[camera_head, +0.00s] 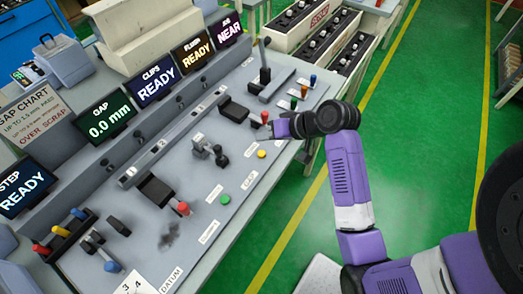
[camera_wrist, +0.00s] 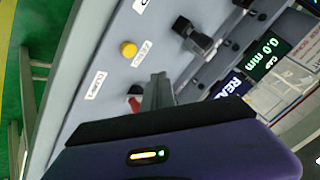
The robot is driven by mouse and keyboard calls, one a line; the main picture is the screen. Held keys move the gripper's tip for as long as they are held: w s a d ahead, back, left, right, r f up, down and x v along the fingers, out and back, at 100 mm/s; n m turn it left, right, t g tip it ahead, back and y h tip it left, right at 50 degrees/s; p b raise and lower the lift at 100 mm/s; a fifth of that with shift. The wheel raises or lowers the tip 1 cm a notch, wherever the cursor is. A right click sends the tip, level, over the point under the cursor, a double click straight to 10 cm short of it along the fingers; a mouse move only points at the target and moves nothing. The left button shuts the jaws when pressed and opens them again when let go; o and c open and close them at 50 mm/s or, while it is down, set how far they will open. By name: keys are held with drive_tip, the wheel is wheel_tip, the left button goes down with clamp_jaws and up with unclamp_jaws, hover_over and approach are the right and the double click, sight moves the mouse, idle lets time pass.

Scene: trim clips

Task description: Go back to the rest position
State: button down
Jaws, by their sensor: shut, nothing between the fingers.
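My gripper (camera_head: 264,128) is at the end of my purple and black arm, over the right part of the grey workbench panel (camera_head: 232,178). Its narrow grey fingers (camera_wrist: 160,82) are together with nothing between them in the wrist view.
A tall lever (camera_head: 264,68) and coloured pegs (camera_head: 303,91) are behind. Display screens (camera_head: 110,117) line the back. The green floor (camera_head: 430,140) at right is open.

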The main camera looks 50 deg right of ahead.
idle(0.8)
drive_tip(key=w+d+r+m+t+h, duration=0.2)
drive_tip(key=d+r+h, duration=0.2)
drive_tip(key=d+r, duration=0.15)
drive_tip(key=s+a+f+n+t+y+b, duration=0.1)
drive_tip(key=s+a+f+n+b, duration=0.1)
drive_tip(key=s+a, duration=1.1)
drive_tip(key=s+a+f+n+t+y+b, duration=0.1)
drive_tip(key=s+a+n+b, duration=0.4)
drive_tip(key=s+a, duration=0.8)
drive_tip(key=shift+f+n+t+y, duration=0.4)
drive_tip(key=shift+n+t, duration=0.4)
drive_tip(key=shift+n, duration=0.4)
drive_tip(key=shift+r, duration=0.1)
